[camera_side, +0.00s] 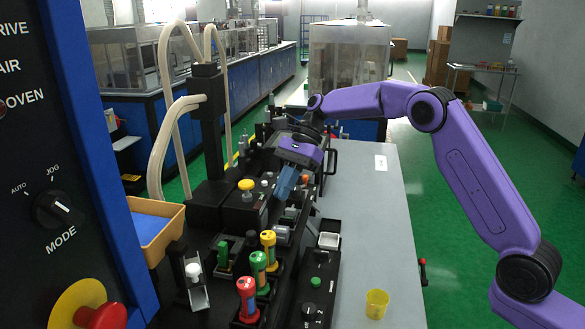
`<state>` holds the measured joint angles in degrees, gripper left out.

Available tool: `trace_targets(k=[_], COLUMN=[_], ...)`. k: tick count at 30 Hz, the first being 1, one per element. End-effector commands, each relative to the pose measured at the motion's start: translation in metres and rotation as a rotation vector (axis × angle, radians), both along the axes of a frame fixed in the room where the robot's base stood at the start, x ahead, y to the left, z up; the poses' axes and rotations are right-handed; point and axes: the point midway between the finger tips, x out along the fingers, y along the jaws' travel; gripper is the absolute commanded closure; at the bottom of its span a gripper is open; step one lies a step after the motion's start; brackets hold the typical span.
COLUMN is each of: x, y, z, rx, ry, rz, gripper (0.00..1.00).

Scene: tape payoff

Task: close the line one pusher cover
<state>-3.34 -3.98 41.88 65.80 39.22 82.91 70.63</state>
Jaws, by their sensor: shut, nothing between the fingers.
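My gripper (283,188) hangs from the purple hand at the middle of the side view, pointing down and slightly left over the black machine bed. It is shut and holds nothing. A blue-grey part shows at its lower end, against the dark mechanism. I cannot clearly pick out the line one pusher cover among the small dark parts there. Whether it stands open or closed, and whether my gripper touches it, cannot be told from this view.
Red, yellow and green capped cylinders (247,300) stand in the near machine bed. A black button box (318,290) lies to their right. A yellow cup (377,304) stands on the mostly clear grey table (375,225). An orange-rimmed bin (158,222) is at left.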

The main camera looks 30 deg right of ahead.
Motion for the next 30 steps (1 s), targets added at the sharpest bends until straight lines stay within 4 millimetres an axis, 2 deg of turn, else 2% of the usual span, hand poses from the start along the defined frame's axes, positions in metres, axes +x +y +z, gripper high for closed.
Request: trace_targets(k=[6, 13, 16, 20, 30], x=[0.007, 0.010, 0.010, 0.009, 0.009], y=[-0.021, -0.030, -0.028, -0.023, -0.007], z=[0.027, 0.038, 0.039, 0.039, 0.040], rx=[0.000, 0.002, 0.014, 0.047, 0.155], ry=[-0.001, -0.009, -0.059, -0.195, -0.644], rz=[0.000, 0.012, 0.073, 0.243, 0.824], gripper=[1.00, 1.00, 1.00, 1.00, 1.00])
